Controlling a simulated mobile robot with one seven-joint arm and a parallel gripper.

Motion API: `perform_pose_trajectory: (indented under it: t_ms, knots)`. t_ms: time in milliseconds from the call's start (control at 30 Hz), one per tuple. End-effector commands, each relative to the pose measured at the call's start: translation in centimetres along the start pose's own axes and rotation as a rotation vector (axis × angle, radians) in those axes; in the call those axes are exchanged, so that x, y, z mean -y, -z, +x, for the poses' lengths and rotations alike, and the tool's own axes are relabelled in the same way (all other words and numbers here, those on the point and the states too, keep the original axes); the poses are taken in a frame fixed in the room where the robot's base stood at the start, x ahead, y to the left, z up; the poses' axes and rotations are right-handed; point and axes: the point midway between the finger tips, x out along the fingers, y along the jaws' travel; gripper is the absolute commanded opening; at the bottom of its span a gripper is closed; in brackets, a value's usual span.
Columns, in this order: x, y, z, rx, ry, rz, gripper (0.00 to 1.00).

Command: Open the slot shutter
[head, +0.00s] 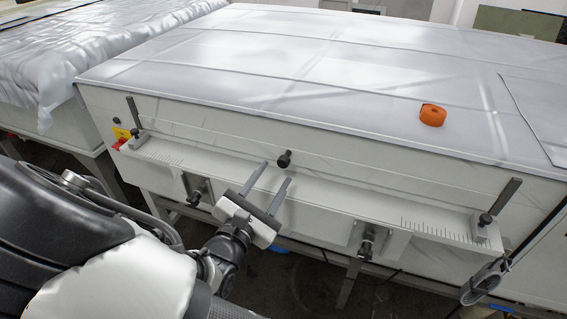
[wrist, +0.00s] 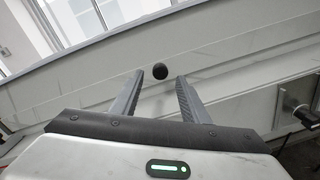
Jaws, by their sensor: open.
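The slot shutter (head: 230,143) is a long pale strip along the front face of the white machine. A black round knob (head: 284,158) sticks out near its middle. The knob also shows in the wrist view (wrist: 160,71), just beyond and between my fingertips. My gripper (head: 275,174) is open and empty, with its two grey fingers pointing at the front face. In the wrist view my gripper (wrist: 157,80) has one finger on each side of the knob's line. I cannot tell whether the fingertips reach it. No gap in the slot is visible.
A ledge (head: 345,196) with scale marks runs below the strip, with an upright post (head: 500,200) at the right and another at the left. Black knobs (head: 366,246) hang below. An orange roll (head: 433,115) lies on the machine's flat top (head: 330,60).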

Motion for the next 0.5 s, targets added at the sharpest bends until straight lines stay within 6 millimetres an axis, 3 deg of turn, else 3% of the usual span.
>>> perform_pose_trajectory:
  t_ms: [200,500]
  knots:
    - [0.2,0.0,4.3,0.003,0.002,0.0,0.41]
    - [0.1,0.0,6.8,0.0,0.001,0.0,0.41]
